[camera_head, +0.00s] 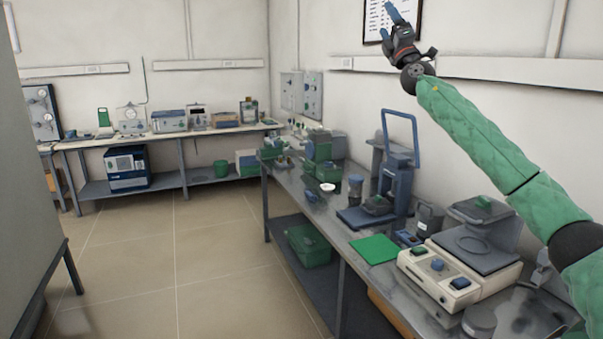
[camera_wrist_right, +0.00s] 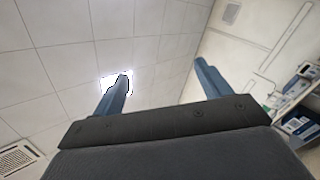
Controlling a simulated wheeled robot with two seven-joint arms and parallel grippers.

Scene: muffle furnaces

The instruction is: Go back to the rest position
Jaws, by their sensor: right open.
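My right gripper (camera_head: 391,18) is raised high above the right-hand bench, in front of the wall and close to a framed notice in the head view. Its arm, in a green sleeve, comes in from the lower right. In the right wrist view the two blue fingers of the right gripper (camera_wrist_right: 162,88) stand wide apart with nothing between them. They point up toward the ceiling. My left gripper is in neither view.
The right-hand bench (camera_head: 345,262) carries a balance-like device (camera_head: 462,268), a green mat (camera_head: 374,249) and a blue-framed apparatus (camera_head: 398,165). A back bench (camera_head: 90,144) holds several instruments. A grey panel (camera_head: 25,190) stands at left. The tiled floor (camera_head: 180,270) between is clear.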

